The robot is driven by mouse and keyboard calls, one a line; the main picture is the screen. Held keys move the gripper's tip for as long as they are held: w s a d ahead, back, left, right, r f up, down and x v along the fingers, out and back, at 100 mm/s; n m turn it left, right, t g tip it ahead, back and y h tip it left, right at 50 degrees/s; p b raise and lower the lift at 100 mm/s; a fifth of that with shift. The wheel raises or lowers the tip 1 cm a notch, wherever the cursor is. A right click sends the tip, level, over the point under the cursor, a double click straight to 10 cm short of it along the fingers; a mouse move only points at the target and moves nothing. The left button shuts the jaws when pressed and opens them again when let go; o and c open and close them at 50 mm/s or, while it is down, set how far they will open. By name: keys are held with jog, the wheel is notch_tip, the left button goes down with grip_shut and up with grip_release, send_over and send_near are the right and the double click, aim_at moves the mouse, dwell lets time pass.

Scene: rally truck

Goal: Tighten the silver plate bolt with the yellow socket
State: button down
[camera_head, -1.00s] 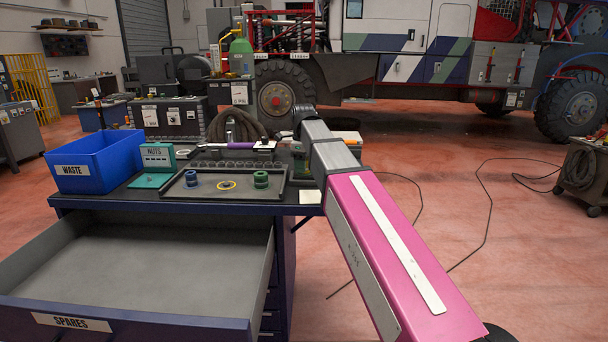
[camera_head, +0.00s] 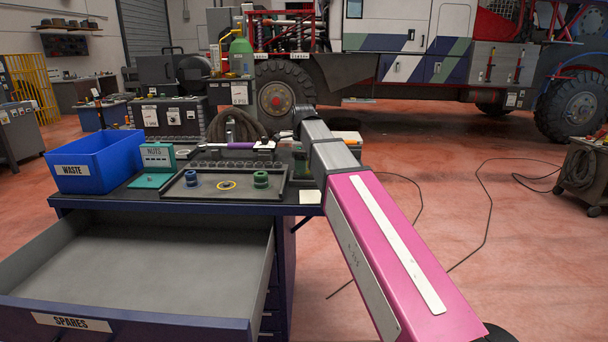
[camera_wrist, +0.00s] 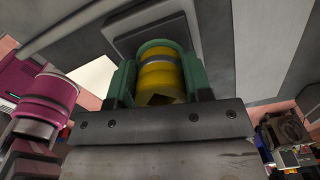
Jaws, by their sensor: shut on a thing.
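My gripper (camera_wrist: 157,80) shows in the wrist view with green fingers shut around the yellow socket (camera_wrist: 160,76). The socket is a yellow cylinder with a silver band. Its far end points at a grey square plate (camera_wrist: 120,38) on a larger grey surface. The silver plate bolt cannot be made out; the socket and fingers cover that spot, so I cannot tell whether they touch. In the head view my own pink and grey arm hides the gripper and socket.
A tool tray (camera_head: 175,192) on the bench holds a blue socket (camera_head: 193,179), a green socket (camera_head: 261,179) and a flat yellow ring (camera_head: 227,185). A blue waste bin (camera_head: 88,165) stands left. The spares drawer (camera_head: 140,260) is open in front. Cables lie on the floor at right.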

jog(key=shift+r, duration=2.6)
dwell(1.3)
notch_tip(320, 180, up, 4)
dwell(0.6)
dwell(0.5)
jog(key=shift+s+d+r, duration=0.75)
jog(key=shift+s+d, duration=0.1)
jog(key=shift+s, duration=0.1)
jog(key=shift+s+d+r, duration=0.75)
jog(key=shift+s+d, duration=0.1)
jog(key=shift+s, duration=0.05)
